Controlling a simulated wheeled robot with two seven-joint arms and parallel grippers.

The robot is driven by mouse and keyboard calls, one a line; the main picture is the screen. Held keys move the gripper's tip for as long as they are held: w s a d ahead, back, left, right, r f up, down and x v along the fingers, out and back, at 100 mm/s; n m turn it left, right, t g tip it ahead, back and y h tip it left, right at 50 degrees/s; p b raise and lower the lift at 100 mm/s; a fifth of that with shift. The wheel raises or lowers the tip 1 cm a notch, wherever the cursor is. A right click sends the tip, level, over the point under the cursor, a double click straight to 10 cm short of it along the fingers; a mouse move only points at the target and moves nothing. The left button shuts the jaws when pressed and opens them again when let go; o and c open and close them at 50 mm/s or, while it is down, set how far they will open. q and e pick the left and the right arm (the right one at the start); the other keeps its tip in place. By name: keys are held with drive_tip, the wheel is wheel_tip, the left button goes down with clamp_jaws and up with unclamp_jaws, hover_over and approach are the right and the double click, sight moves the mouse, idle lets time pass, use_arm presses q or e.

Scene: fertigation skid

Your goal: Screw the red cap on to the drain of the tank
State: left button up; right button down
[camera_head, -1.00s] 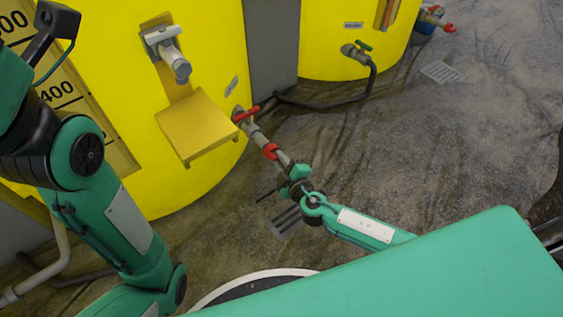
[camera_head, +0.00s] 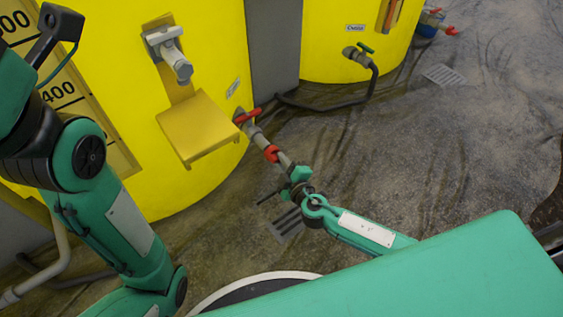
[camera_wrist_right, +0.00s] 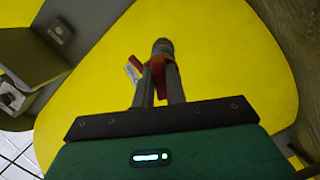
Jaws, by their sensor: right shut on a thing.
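The yellow tank (camera_head: 215,60) stands at the left in the head view. My right gripper (camera_head: 278,158) is shut on the red cap (camera_head: 271,153), in line with the drain's outer end. In the right wrist view the cap (camera_wrist_right: 160,59) sits between the fingertips of the gripper (camera_wrist_right: 159,68), with the grey drain (camera_wrist_right: 162,45) just beyond. Cap and drain look very close or touching; I cannot tell whether the threads are engaged. My left gripper is out of view.
A yellow shelf (camera_head: 199,128) juts from the tank above and left of the drain. Wet floor to the right is open, with a floor grate (camera_head: 443,73).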

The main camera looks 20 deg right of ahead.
drive_tip(key=shift+w+a+b, duration=0.2)
drive_tip(key=shift+w+b, duration=0.25)
drive_tip(key=shift+w, duration=0.2)
idle(1.4)
